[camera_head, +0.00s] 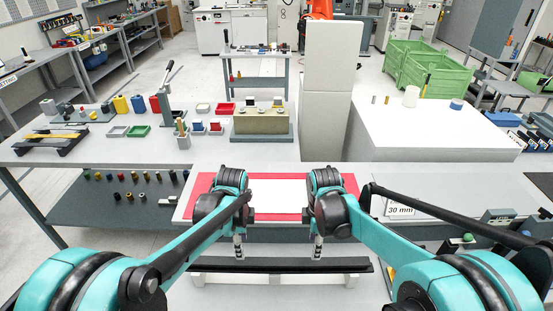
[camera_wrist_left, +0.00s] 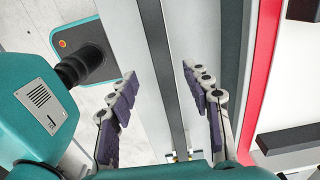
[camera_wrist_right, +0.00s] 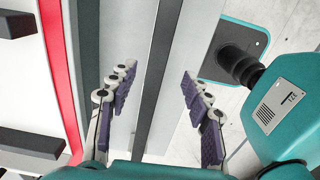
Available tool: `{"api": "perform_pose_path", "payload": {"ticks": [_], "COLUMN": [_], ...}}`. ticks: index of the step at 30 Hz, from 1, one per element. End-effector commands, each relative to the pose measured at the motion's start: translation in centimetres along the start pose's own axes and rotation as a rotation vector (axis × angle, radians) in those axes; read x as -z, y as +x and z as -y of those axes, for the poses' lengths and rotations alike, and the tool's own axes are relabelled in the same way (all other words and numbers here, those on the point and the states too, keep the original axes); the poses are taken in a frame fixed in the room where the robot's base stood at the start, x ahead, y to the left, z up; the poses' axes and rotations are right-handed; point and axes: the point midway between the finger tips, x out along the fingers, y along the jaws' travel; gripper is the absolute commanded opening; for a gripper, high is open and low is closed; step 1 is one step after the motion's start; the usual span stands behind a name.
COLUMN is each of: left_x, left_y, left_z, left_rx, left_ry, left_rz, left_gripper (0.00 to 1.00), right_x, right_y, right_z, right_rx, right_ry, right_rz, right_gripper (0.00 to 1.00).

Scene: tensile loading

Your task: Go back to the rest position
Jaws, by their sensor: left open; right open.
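My left gripper (camera_head: 239,250) hangs pointing down at the near edge of the table, over a black bar on a light frame. In the left wrist view its two fingers (camera_wrist_left: 158,92) stand apart with nothing between them. My right gripper (camera_head: 319,250) hangs at about the same height to its right, also near the bar. In the right wrist view its fingers (camera_wrist_right: 158,88) are apart and empty. The two arms look roughly mirrored, with forearms reaching forward from the bottom corners. Neither gripper holds anything.
A white sheet with red ends (camera_head: 275,194) lies just beyond the grippers. The long black bar (camera_head: 280,266) lies below them. A grey-beige block (camera_head: 262,121), small trays and bottles stand farther back. A tall white column (camera_head: 328,95) rises behind. A white table (camera_head: 440,135) is at right.

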Motion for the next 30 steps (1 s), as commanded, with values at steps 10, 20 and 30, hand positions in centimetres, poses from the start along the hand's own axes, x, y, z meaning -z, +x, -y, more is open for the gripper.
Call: {"api": "perform_pose_path", "payload": {"ticks": [10,20,30], "left_x": [-2.0,-5.3,-6.8], "left_y": [-2.5,-3.6,-1.9], "left_z": [-3.6,-11.3,-15.4], "left_rx": [0.130,0.373,0.482], "left_ry": [-0.339,-1.048,-1.484], "left_rz": [-0.037,-0.242,-0.468], "left_gripper": [0.49,0.49,0.49], "right_x": [-2.0,-5.3,-6.8], "right_y": [-2.4,-3.5,-1.8], "right_z": [3.6,11.2,15.3], "right_rx": [-0.130,-0.372,-0.482], "right_ry": [0.339,1.048,1.485], "right_rz": [-0.037,-0.242,-0.468], "right_gripper": [0.49,0.49,0.49]}}
